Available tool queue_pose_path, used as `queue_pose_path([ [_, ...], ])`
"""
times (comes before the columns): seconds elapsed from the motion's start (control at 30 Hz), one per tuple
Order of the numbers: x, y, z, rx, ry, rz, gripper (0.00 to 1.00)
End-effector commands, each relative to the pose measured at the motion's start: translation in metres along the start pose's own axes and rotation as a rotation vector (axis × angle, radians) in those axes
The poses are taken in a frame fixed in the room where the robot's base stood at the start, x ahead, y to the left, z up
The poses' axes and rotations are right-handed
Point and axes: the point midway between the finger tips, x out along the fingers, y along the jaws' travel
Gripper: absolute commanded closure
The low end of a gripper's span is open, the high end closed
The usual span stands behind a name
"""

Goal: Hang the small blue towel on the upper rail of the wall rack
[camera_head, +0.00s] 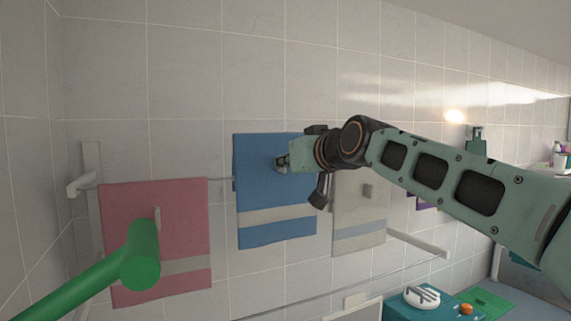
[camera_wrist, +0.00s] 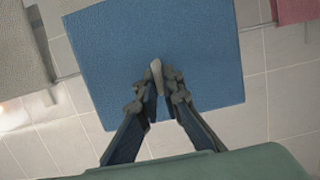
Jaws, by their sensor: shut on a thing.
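The blue towel (camera_head: 255,190), with a pale band near its lower edge, hangs flat against the wall side between a pink and a beige towel. My gripper (camera_head: 281,163) is shut on a small grey tab on the towel's front. The wrist view, turned the other way up, shows my fingers (camera_wrist: 158,85) closed around this tab with the blue towel (camera_wrist: 110,50) behind. The upper rail (camera_head: 221,179) shows beside the towel, whose top edge stands above it. The towel covers the rail there; I cannot tell whether it is in front of it or over it.
The pink towel (camera_head: 180,205) is at the left and the beige towel (camera_head: 350,215) close at the right, partly behind my wrist. A lower rail (camera_head: 300,296) runs below. A thick green bar (camera_head: 85,280) crosses the lower left foreground. A teal tray (camera_head: 400,305) stands lower right.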

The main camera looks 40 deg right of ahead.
Motion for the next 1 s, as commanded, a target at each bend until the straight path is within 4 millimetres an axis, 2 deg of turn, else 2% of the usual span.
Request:
queue_pose_path([
  [0.1,0.002,0.000,0.007,0.000,0.001,0.000,1.00],
  [0.6,0.002,0.000,0.008,0.000,0.001,0.000,1.00],
  [1.0,0.008,0.000,0.030,0.000,0.001,0.000,1.00],
])
